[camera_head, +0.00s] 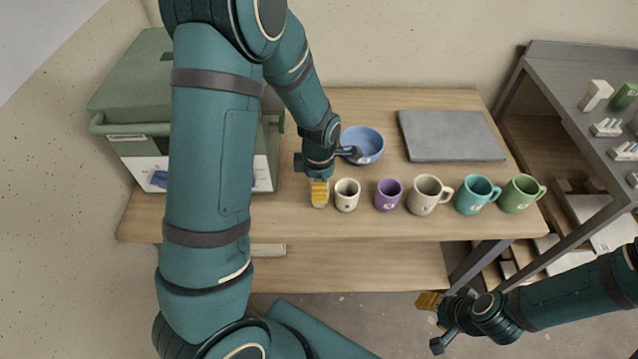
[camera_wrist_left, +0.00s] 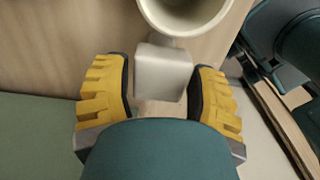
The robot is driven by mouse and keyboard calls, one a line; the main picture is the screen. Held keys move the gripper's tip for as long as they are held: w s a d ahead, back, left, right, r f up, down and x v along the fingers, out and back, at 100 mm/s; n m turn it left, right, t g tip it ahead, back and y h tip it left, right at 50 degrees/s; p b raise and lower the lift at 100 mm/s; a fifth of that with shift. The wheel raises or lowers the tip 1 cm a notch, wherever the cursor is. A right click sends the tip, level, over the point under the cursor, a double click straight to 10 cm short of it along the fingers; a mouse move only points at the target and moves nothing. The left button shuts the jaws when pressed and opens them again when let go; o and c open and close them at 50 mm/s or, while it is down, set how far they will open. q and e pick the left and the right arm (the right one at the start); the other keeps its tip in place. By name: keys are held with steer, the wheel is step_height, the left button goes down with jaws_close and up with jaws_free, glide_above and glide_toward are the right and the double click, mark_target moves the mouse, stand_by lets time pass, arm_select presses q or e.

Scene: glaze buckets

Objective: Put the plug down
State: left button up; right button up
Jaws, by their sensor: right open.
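An off-white block with rounded edges, which looks like the plug (camera_wrist_left: 163,72), is between the two yellow fingers of my left gripper (camera_wrist_left: 162,100) in the left wrist view. The fingers stand on both sides of it; I cannot tell whether they press on it. In the head view my left gripper (camera_head: 319,193) points down at the table's front, just left of a cream cup (camera_head: 347,195), and the plug is not clear there. My right gripper (camera_head: 429,301) is open, in front of the table at the lower right.
A purple cup (camera_head: 388,195), beige mug (camera_head: 427,196), teal mug (camera_head: 476,195) and green mug (camera_head: 521,194) line the front of the wooden table (camera_head: 300,226). Behind are a blue bowl (camera_head: 367,143) and grey slab (camera_head: 450,136). A green box (camera_head: 135,90) stands left; a grey shelf (camera_head: 570,75) right.

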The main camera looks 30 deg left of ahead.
arm_select(q)
steer(key=shift+o, duration=0.7)
steer(key=shift+r, duration=0.25)
step_height(320, 180, up, 12)
steer(key=p, duration=0.4)
steer(key=s+d+f+m, duration=0.1)
steer(key=d+f+m, duration=0.2)
steer(key=f+m, duration=0.1)
steer(key=s+d+f+m+h, duration=0.1)
steer(key=d+f+m, duration=0.2)
steer(key=f+m, duration=0.1)
steer(key=s+d+f+m+h, duration=0.1)
steer(key=s+d+f+m, duration=0.1)
steer(key=d+f+m, duration=0.1)
step_height(320, 180, down, 2)
steer(key=shift+f+m+t, duration=0.1)
steer(key=shift+m+t, duration=0.2)
steer(key=shift+m, duration=0.3)
steer(key=s+d+f+m+t+h, duration=0.1)
steer(key=s+d+f+m+h, duration=0.1)
steer(key=s+d+f+m, duration=0.4)
steer(key=s+d+m, duration=0.1)
steer(key=m, duration=0.3)
steer(key=shift+d+m, duration=0.3)
steer(key=shift+d, duration=0.05)
